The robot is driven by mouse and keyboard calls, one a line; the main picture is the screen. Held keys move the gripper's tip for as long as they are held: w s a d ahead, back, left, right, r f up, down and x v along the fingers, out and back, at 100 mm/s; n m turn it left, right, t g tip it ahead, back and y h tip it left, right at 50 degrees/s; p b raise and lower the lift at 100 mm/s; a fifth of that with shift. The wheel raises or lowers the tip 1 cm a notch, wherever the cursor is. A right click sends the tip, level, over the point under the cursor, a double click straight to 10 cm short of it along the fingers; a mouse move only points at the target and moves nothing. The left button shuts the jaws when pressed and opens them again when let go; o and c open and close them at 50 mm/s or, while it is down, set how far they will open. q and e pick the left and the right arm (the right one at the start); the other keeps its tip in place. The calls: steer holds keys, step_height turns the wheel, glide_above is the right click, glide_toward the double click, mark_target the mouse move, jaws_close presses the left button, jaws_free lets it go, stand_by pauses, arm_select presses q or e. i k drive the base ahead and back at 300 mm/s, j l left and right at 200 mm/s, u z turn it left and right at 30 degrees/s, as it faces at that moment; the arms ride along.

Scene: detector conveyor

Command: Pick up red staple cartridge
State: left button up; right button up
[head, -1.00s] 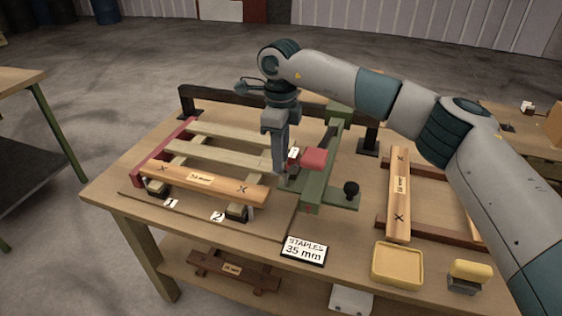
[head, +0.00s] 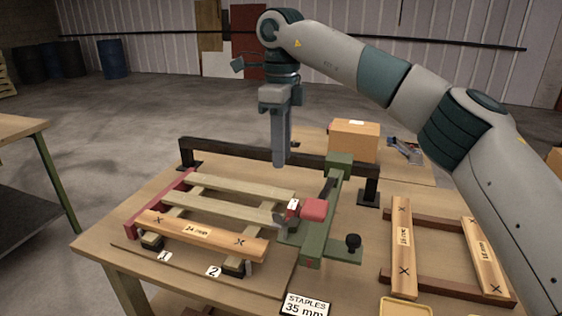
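A red block (head: 313,209), which looks like the red staple cartridge, sits at the green stapling fixture (head: 313,242) in the middle of the table. A small white label (head: 293,205) is at its left end. My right gripper (head: 279,163) points straight down above and slightly left of the red block, clear of it. Its fingers overlap side-on, so I cannot see a gap between them. Nothing shows held in it. My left gripper is not in view.
A slatted wooden frame (head: 205,232) lies left of the fixture. A black rail (head: 225,152) runs behind. Another wooden frame (head: 402,250) lies at right. A "STAPLES 35 mm" sign (head: 305,304) and a yellow tray (head: 405,306) are at the front. A cardboard box (head: 353,142) stands beyond.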

mark_target(293, 209)
steer(key=k, duration=1)
